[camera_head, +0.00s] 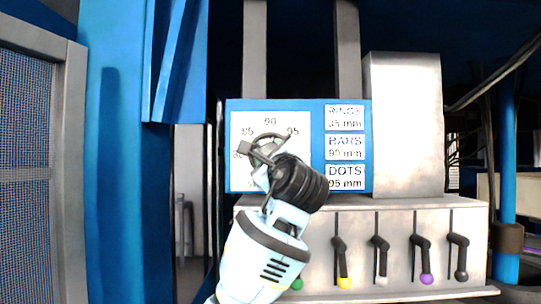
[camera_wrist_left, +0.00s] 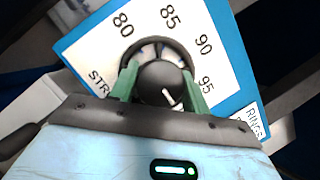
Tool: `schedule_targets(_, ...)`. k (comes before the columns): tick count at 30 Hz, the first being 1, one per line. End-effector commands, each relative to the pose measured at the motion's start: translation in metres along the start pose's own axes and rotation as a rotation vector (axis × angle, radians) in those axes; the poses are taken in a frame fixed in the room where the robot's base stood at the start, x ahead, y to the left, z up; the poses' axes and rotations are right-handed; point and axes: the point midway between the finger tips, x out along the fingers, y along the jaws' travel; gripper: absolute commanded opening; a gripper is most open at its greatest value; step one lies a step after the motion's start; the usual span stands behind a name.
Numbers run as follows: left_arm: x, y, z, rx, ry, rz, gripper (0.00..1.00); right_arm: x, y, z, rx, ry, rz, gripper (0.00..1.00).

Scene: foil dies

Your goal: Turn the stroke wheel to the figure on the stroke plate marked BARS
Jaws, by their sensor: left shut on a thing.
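The stroke wheel is a round dark knob (camera_wrist_left: 163,84) on a white dial (camera_wrist_left: 80,45) with the figures 80, 85, 90 and 95 around it. My left gripper (camera_wrist_left: 160,86) is shut on the wheel, a green finger on each side. A short white mark shows on the knob; I cannot tell which figure it indicates. In the head view my left gripper (camera_head: 266,152) covers most of the wheel. The stroke plate (camera_head: 345,147) beside the dial lists RINGS, BARS and DOTS; BARS reads 90 mm. The right gripper is not in view.
Below the blue panel (camera_head: 318,109) is a grey housing (camera_head: 361,223) with a row of levers, including yellow (camera_head: 344,282) and purple (camera_head: 427,279) knobs. A pale box (camera_head: 403,125) stands right of the panel. A mesh panel (camera_head: 28,160) and blue post are at the left.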

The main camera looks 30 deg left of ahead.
Motion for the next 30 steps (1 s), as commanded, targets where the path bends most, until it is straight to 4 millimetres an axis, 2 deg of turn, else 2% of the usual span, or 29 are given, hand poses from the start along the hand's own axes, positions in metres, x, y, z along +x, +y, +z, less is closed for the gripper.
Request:
schedule_targets(11,-0.0005,-0.0005,-0.0009,-0.129,-0.001,0.05,0.24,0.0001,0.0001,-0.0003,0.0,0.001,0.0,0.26)
schedule_targets(30,-0.0008,-0.0017,-0.001,-0.679,-0.015,0.262,0.24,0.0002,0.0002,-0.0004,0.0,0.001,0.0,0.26)
